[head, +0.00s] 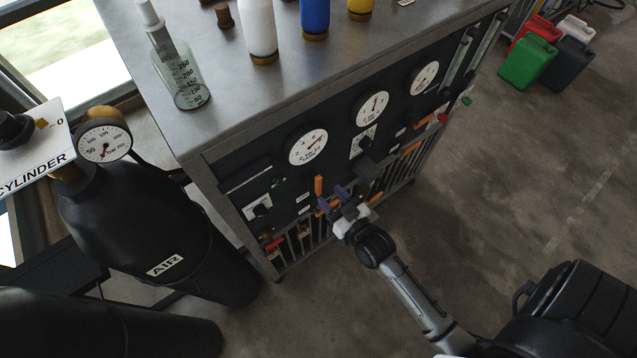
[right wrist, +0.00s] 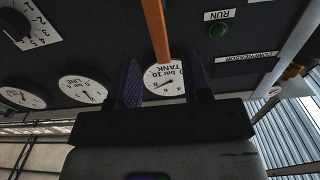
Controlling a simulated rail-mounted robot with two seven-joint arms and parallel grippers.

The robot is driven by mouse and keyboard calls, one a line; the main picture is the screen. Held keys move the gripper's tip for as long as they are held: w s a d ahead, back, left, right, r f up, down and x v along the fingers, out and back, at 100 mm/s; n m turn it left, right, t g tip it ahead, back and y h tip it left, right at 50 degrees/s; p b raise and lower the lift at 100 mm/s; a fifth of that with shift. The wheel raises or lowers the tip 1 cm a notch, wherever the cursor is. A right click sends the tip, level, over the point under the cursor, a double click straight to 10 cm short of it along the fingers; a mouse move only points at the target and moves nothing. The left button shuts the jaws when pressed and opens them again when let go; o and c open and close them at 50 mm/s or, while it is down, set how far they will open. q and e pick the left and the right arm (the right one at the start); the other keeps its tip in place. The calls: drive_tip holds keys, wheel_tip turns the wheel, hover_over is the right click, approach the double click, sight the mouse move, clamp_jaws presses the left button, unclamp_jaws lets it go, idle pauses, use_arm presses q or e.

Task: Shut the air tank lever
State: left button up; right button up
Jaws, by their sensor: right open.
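The orange lever (head: 318,185) is on the dark panel below the TANK gauge (head: 307,147). In the right wrist view the lever (right wrist: 156,28) comes down from the top edge, and its end shows between the two purple fingers, in front of the TANK gauge (right wrist: 164,80). My right gripper (head: 333,198) is open at the lever, with a gap on each side in the right wrist view (right wrist: 164,82). I cannot tell whether a finger touches it. The lever's pivot is hidden. A black cylinder labelled AIR (head: 130,225) stands left of the panel. My left gripper is not in view.
Two more gauges (head: 370,108) (head: 424,78), a dark knob (head: 364,143) and other orange levers (head: 411,148) share the panel. A green RUN button (right wrist: 218,30) is beside the lever. Bottles and a glass cylinder (head: 185,85) stand on the cabinet top.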

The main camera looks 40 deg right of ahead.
sight(320, 185)
drive_tip(key=w+b, duration=0.1)
drive_tip(key=w, duration=0.2)
drive_tip(key=shift+w+f, duration=0.1)
drive_tip(key=shift+w, duration=0.9)
drive_tip(key=shift+w+d, duration=0.1)
drive_tip(key=shift+w, duration=0.15)
drive_tip(key=shift+c, duration=0.4)
drive_tip(key=c, duration=0.5)
clamp_jaws()
